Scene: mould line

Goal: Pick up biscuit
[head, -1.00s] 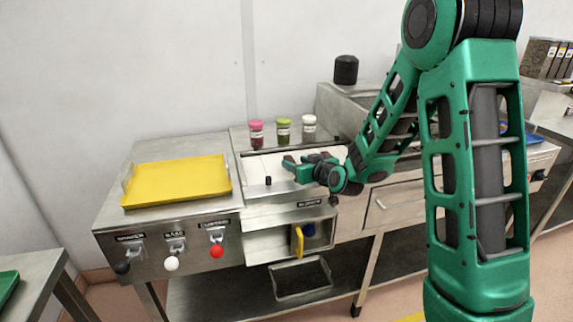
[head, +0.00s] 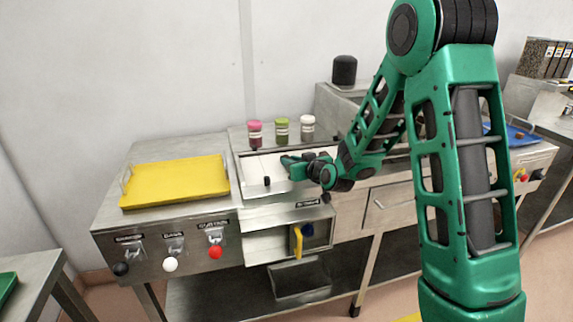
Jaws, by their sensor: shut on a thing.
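My gripper (head: 288,163) reaches left from the wrist over the white, lidded-looking section of the steel counter, just below the row of small jars. It is shut on the biscuit, but the biscuit is too small and too covered by the jaws to make out in the head view. The green arm hides part of the counter to the right.
A yellow tray (head: 175,182) lies on the counter at left. Jars with pink (head: 255,134), green (head: 281,130) and white (head: 307,127) lids stand behind my gripper. A blue tray (head: 515,136) shows at far right. Black, white and red knobs line the front.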

